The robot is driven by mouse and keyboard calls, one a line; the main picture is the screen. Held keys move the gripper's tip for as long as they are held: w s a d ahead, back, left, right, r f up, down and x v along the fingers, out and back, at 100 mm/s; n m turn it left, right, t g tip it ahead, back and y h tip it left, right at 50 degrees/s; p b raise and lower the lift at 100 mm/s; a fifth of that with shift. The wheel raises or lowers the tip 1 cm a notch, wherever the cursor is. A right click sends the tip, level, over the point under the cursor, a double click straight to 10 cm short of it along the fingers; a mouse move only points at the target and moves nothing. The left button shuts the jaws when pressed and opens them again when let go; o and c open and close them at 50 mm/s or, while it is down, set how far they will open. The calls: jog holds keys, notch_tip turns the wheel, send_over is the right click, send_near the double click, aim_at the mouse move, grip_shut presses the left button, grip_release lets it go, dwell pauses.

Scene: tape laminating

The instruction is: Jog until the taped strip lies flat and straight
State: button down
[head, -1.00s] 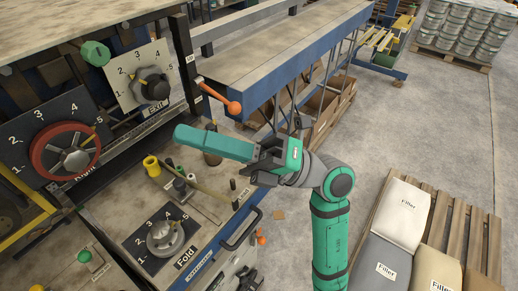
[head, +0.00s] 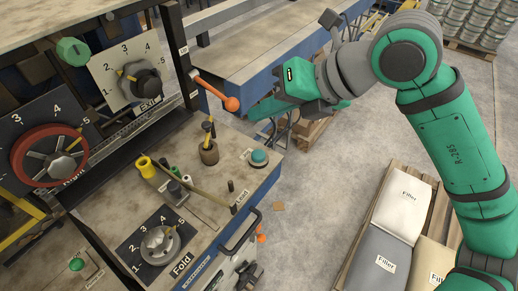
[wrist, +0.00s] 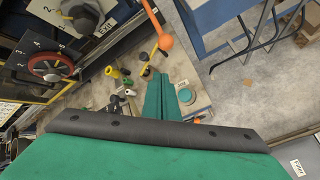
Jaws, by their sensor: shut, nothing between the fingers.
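My gripper (head: 262,112) is shut and empty. In the head view its green fingers hang beyond the right edge of the bench, beside the orange-knobbed lever. A green round push button (head: 259,157) sits on the bench's right corner, below the fingers in the picture and apart from them. In the wrist view my gripper (wrist: 172,78) reaches out over the bench. Dials marked Exit (head: 141,82), Right (head: 52,156) and Fold (head: 160,244) carry number scales. I cannot make out the taped strip in either view.
The lever's orange knob (head: 232,104) juts out near my fingers. A long blue-sided table (head: 250,55) lies behind. Filler bags (head: 402,205) lie on a pallet at right.

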aim_at(263, 157)
jog(key=shift+w+d, duration=0.1)
jog(key=shift+d, duration=0.05)
jog(key=shift+f, duration=4.45)
